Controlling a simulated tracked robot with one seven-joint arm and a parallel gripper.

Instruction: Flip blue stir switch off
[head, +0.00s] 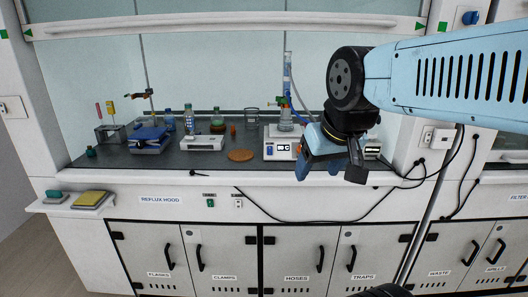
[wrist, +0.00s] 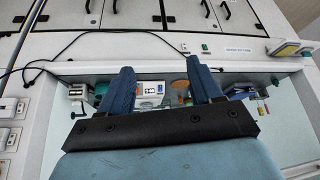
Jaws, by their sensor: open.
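The white stirrer hotplate (head: 276,149) stands on the dark worktop in the reflux hood, with a tall glass vessel (head: 286,116) on it. My gripper (head: 318,172) is in front of the hood, just right of the switch in the head view, and covers part of the stirrer's right side. In the wrist view my gripper (wrist: 160,72) is open and empty, with the stirrer front (wrist: 149,89) and blue switch (wrist: 161,87) seen between its fingers.
A second white device (head: 204,143), a cork ring (head: 240,155) and a blue lab jack (head: 149,138) stand left on the worktop. A black cable (head: 330,220) hangs across the hood front. The raised sash (head: 220,24) spans above; cabinets lie below.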

